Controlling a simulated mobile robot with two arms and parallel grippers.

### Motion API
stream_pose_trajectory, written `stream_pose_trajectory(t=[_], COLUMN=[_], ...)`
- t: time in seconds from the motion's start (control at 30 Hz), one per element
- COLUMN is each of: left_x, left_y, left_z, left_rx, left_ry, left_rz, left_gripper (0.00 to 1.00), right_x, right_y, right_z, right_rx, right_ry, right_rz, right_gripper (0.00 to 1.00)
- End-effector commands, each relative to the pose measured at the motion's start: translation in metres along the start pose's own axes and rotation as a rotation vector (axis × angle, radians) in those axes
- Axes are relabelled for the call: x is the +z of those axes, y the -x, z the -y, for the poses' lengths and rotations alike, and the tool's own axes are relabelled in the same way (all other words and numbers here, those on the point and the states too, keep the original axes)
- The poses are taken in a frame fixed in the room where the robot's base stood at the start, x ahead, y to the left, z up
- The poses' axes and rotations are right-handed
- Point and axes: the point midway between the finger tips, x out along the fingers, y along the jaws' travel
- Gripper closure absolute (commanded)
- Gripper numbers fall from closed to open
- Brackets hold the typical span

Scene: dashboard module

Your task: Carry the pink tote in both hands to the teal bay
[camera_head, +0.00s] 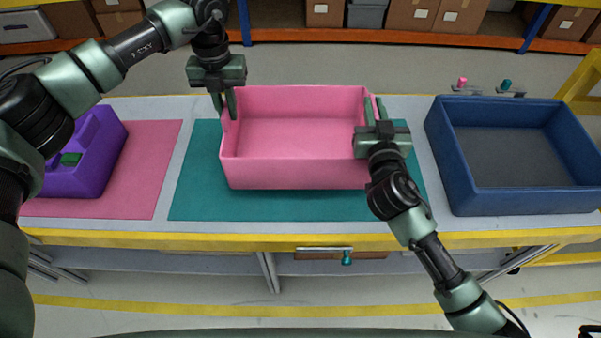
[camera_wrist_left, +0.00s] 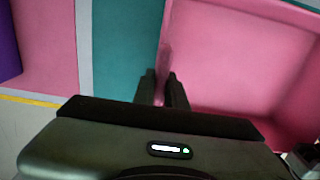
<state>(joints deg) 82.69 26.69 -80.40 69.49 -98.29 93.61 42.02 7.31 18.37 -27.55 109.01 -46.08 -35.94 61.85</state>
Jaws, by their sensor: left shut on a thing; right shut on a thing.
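The pink tote (camera_head: 290,172) is empty and sits over the teal bay (camera_head: 195,190) in the middle of the table. I cannot tell whether its base touches the mat. My left gripper (camera_head: 225,103) is shut on the tote's left wall. My right gripper (camera_head: 375,110) is shut on its right wall. In the left wrist view, the fingers (camera_wrist_left: 161,88) straddle the wall of the tote (camera_wrist_left: 240,55), with the teal bay (camera_wrist_left: 125,45) beside it.
A purple bin (camera_head: 95,160) with a green item stands on a pink mat (camera_head: 150,165) at the left. A blue tray (camera_head: 520,200) stands close by on the right. Shelves with boxes (camera_head: 410,15) are behind the table.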

Motion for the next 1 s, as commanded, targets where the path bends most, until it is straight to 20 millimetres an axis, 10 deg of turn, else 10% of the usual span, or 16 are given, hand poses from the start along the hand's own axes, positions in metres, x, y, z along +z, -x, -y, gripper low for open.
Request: stream_pose_trajectory(t=[1.0], left_x=[0.001], left_y=[-0.034], left_z=[-0.001], left_rx=[0.001], left_ry=[0.004], left_rz=[0.003], left_gripper=[1.0], right_x=[0.034], right_y=[0.0], right_z=[-0.001], right_rx=[0.003], right_ry=[0.002], right_rz=[-0.001], right_gripper=[1.0])
